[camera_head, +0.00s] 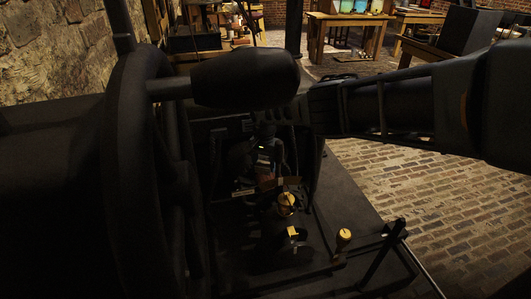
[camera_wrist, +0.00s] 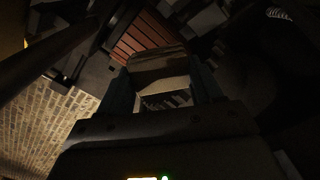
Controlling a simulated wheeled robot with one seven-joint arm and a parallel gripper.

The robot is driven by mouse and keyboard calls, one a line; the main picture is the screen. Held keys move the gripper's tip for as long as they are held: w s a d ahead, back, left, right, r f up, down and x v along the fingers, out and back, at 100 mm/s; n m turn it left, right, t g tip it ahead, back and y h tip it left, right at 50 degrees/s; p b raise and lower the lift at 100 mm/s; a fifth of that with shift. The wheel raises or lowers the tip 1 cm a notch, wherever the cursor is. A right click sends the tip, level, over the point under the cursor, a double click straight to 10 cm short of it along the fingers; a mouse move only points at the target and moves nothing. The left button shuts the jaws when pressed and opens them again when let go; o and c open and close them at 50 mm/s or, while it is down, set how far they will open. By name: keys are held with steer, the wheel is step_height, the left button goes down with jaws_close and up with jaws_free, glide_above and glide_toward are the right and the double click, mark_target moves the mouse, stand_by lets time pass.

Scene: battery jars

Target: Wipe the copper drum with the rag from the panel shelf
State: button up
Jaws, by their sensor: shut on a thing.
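In the wrist view my gripper (camera_wrist: 162,80) is shut on a dull tan folded piece, which I take to be the rag (camera_wrist: 160,66). Its fingers are dark and stand on either side of it. The copper drum (camera_wrist: 140,36) shows just beyond the rag as reddish-brown parallel bars. The rag overlaps the drum's near edge in this view; I cannot tell whether they touch. In the head view my arm comes in from the right and its end is lost in shadow behind a dark handle. The rag is not clear there.
The large dark wheel (camera_head: 135,150) and its thick handle (camera_head: 245,78) stand close on the left and hide part of the machine. Brass-topped terminals (camera_head: 286,203) and (camera_head: 343,237) rise from the dark base. Brick floor (camera_head: 430,205) lies open at the right.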

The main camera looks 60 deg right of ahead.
steer(key=shift+r+p, duration=1.05)
steer(key=shift+r, duration=0.6)
steer(key=shift+f, duration=0.1)
